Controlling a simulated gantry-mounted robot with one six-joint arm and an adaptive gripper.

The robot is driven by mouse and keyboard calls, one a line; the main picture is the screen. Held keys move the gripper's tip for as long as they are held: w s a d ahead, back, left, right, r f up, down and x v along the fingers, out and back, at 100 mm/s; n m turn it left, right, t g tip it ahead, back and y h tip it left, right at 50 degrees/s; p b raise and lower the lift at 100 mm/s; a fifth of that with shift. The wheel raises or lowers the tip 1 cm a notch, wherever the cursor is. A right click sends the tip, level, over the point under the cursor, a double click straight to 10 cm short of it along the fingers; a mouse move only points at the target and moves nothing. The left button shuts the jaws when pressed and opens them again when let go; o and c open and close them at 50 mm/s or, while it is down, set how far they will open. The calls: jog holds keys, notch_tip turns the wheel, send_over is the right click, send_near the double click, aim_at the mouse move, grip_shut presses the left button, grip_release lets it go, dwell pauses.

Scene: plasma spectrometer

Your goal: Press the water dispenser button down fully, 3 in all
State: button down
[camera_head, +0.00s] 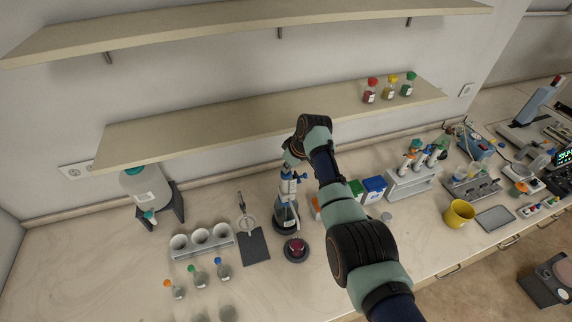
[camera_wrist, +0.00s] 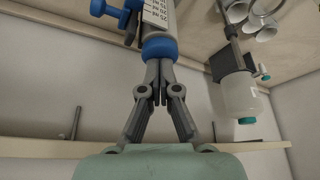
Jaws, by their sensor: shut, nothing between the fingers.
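A dark bottle (camera_head: 286,216) with a blue-and-white pump top stands upright near the middle of the bench. Its blue top cap (camera_wrist: 160,48) and marked white barrel (camera_wrist: 156,15) fill the top of the wrist view, which is upside down. I take this as the water dispenser and the cap as its button. My gripper (camera_wrist: 160,85) is shut and empty, its fingertips right at the cap; I cannot tell if they touch. In the head view my gripper (camera_head: 291,163) hangs just above the pump top, partly hidden by the wrist.
A wooden shelf (camera_head: 220,118) runs along the wall close behind my wrist. A white carboy (camera_head: 146,188) with a tap stands at left, a cup holder (camera_head: 202,243) beside it. A round dark device (camera_head: 296,249) sits in front of the bottle, and a pipette rack (camera_head: 411,184) to the right.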

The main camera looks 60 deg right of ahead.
jog(key=shift+r+p, duration=2.3)
jog(key=shift+r, duration=0.55)
jog(key=shift+r+p, duration=1.3)
jog(key=shift+r, duration=1.2)
